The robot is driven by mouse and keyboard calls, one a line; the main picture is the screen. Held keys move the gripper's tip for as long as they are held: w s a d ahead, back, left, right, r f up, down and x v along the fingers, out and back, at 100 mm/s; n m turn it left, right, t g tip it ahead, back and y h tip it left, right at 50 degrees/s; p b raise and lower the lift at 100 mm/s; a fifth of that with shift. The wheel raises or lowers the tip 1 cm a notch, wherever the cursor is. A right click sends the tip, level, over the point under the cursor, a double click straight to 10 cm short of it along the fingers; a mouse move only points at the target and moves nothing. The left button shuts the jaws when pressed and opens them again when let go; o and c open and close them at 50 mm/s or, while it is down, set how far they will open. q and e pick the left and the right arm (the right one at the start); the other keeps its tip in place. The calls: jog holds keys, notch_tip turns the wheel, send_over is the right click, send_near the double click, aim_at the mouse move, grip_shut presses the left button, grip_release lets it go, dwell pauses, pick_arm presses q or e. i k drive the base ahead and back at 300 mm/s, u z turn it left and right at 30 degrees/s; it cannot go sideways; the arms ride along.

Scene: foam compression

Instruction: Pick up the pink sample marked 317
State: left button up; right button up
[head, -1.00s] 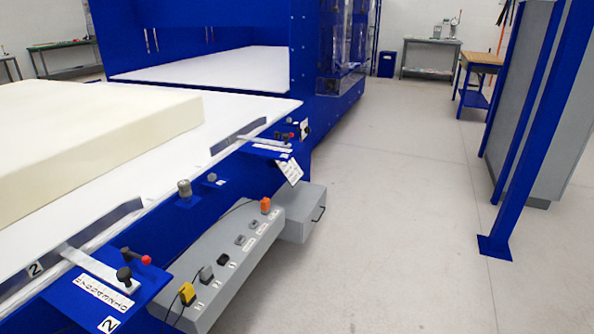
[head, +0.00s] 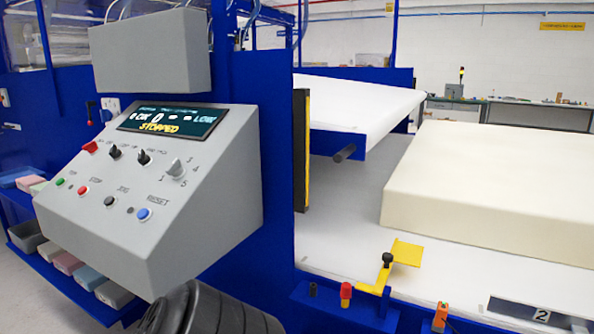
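Small foam-like blocks lie on a blue two-level rack at the left edge of the head view. One pink block (head: 29,182) is on the upper level, beside a blue block (head: 13,177). Neither of my grippers is in view.
A grey control console (head: 165,200) with a display reading STOPPED stands close in front, overhanging the lower rack level. A grey bin (head: 28,236) sits left of the lower blocks. A large cream foam slab (head: 500,185) lies on the white machine bed (head: 345,215) at right.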

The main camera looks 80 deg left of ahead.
aim_at(24, 184)
jog(key=k, duration=2.05)
jog(key=u, duration=3.25)
